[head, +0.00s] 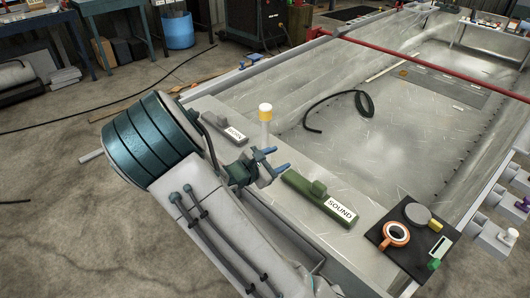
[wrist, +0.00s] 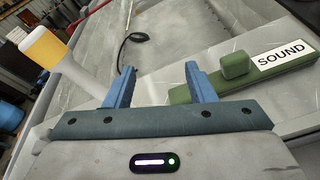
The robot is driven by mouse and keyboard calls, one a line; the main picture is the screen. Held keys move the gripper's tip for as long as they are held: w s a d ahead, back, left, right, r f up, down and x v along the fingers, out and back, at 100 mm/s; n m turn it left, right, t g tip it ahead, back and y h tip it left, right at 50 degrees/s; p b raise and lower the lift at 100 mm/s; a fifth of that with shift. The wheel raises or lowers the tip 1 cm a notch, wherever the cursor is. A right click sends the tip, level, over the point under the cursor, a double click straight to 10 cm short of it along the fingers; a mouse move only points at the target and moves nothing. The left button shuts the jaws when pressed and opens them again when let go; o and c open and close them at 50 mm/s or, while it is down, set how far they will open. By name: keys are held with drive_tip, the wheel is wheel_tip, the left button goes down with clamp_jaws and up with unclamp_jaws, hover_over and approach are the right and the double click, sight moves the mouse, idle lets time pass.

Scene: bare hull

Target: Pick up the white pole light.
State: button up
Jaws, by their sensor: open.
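The white pole light (head: 265,128) stands upright on the hull's bench, with a yellow-orange lamp on top of a white pole. In the wrist view the pole light (wrist: 82,72) shows at the left, outside the left blue finger. The open fingers (wrist: 158,85) have nothing between them. The green SOUND block (wrist: 240,75) lies beyond the right finger.
A grey HORN block (head: 224,127) lies left of the pole light. The green SOUND block (head: 318,198) lies to its right. A black hose (head: 338,103) lies on the open hull floor behind.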

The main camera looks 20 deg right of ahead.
sight(268, 132)
drive_tip(key=w+a+f+n+t+y+b, duration=0.1)
drive_tip(key=w+a+f+n+t+b, duration=0.15)
drive_tip(key=w+a+n+t, duration=0.55)
drive_tip(key=shift+n+g, duration=0.4)
drive_tip(key=shift+g, duration=0.2)
drive_tip(key=x, duration=0.5)
drive_tip(key=s+d+x, duration=0.1)
drive_tip(key=x, duration=0.9)
drive_tip(key=shift+s+d+f, duration=0.1)
drive_tip(key=shift+s+f, duration=0.1)
drive_tip(key=shift+f, duration=0.2)
clamp_jaws()
